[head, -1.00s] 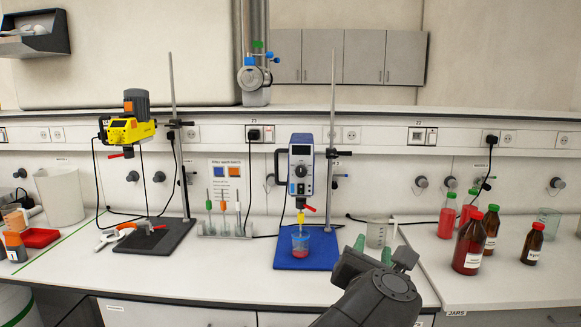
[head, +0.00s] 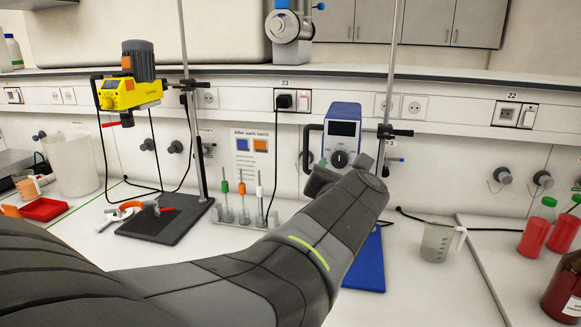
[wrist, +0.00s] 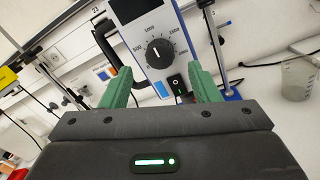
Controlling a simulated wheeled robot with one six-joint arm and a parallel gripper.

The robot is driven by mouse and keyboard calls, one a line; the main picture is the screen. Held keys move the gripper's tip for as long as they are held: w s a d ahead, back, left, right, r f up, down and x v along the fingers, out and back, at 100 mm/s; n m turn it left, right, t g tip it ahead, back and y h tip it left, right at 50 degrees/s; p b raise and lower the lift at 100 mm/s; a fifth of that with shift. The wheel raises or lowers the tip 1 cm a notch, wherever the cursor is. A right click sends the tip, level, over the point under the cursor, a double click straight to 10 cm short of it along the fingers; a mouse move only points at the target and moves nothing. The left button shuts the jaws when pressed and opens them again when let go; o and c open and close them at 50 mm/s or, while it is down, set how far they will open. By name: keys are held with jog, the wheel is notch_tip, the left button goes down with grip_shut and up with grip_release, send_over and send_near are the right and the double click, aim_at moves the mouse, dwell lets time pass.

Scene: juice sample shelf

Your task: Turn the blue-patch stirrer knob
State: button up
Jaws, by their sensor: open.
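The blue stirrer (head: 342,125) stands upright on a blue base (head: 368,265), with a dark display above its black knob (head: 340,159). In the wrist view the knob (wrist: 159,52) has a white pointer mark and a numbered dial around it. A blue patch (wrist: 160,90) and a black switch (wrist: 178,87) sit below it. My gripper (wrist: 160,80) is open, its green fingers wide apart, below and in front of the knob, apparently not touching it. In the head view my gripper (head: 337,174) is just below the knob, and my arm hides the stirrer's lower part.
A yellow stirrer (head: 128,94) hangs on a stand at left over a dark base (head: 160,222). A rack with several tubes (head: 243,202) stands between the stirrers. A clear jug (head: 437,240) and red bottles (head: 535,228) are at right. A stand rod (head: 389,90) rises beside the blue stirrer.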

aim_at(339, 162)
jog(key=shift+x, duration=2.45)
jog(key=c, duration=1)
